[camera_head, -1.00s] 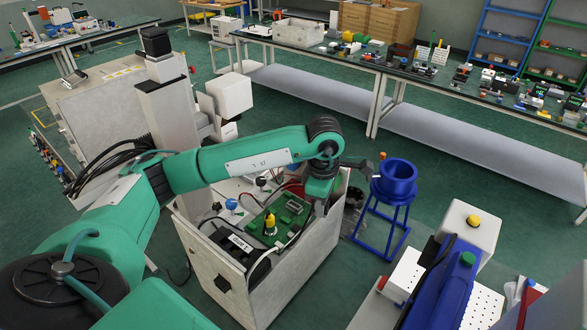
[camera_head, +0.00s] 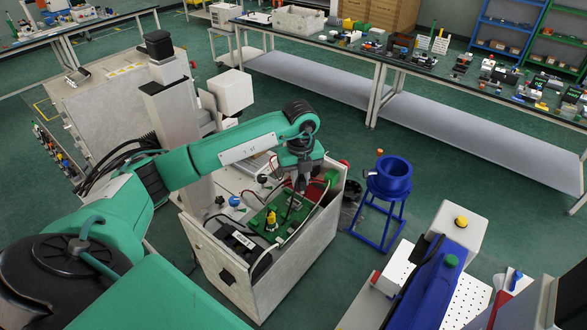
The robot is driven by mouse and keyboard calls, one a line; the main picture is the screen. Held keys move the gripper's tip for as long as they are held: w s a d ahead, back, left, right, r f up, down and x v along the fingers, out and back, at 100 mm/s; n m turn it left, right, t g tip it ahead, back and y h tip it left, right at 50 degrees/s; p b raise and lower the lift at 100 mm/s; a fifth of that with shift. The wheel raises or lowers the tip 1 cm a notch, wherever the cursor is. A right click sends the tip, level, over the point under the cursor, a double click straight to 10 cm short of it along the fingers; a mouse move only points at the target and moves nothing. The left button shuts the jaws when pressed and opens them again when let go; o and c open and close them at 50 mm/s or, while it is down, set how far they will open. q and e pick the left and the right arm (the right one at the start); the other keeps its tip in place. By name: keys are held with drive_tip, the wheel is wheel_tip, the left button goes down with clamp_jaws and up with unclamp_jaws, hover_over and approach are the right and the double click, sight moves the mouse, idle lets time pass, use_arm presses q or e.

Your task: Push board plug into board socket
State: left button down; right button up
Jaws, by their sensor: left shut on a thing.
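My left gripper (camera_head: 301,184) points down over the open-topped grey cabinet (camera_head: 224,268), above the back of the green board (camera_head: 283,214). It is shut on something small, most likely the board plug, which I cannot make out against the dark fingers. The board lies inside the cabinet, and a yellow and black part (camera_head: 271,219) stands on it. The board socket is not clear, as the fingers and their surroundings hide that part of the board. I cannot tell whether plug and socket touch. My right gripper is not in view.
Cables and a dark labelled box (camera_head: 238,241) crowd the cabinet around the board. A blue bucket on a stand (camera_head: 389,181) is close to its right. A blue and white machine (camera_head: 440,270) stands at front right. A long bench (camera_head: 345,48) with several small items is behind.

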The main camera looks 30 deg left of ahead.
use_arm(q)
drive_tip(key=n, duration=0.1)
drive_tip(key=a+n, duration=0.1)
drive_tip(key=n, duration=0.1)
drive_tip(key=shift+w+a+r+n+p, duration=0.15)
drive_tip(key=shift+a+n+p, duration=0.1)
drive_tip(key=shift+n+p, duration=0.15)
drive_tip(key=n, duration=0.1)
drive_tip(key=a+n, duration=0.1)
drive_tip(key=n, duration=0.1)
drive_tip(key=b, duration=0.4)
hover_over(294, 203)
drive_tip(key=shift+f, duration=2.9)
drive_tip(key=shift+s, duration=0.2)
drive_tip(key=shift+f, duration=0.15)
drive_tip(key=shift+f, duration=0.45)
drive_tip(key=shift+d+f, duration=0.1)
drive_tip(key=shift+f, duration=0.65)
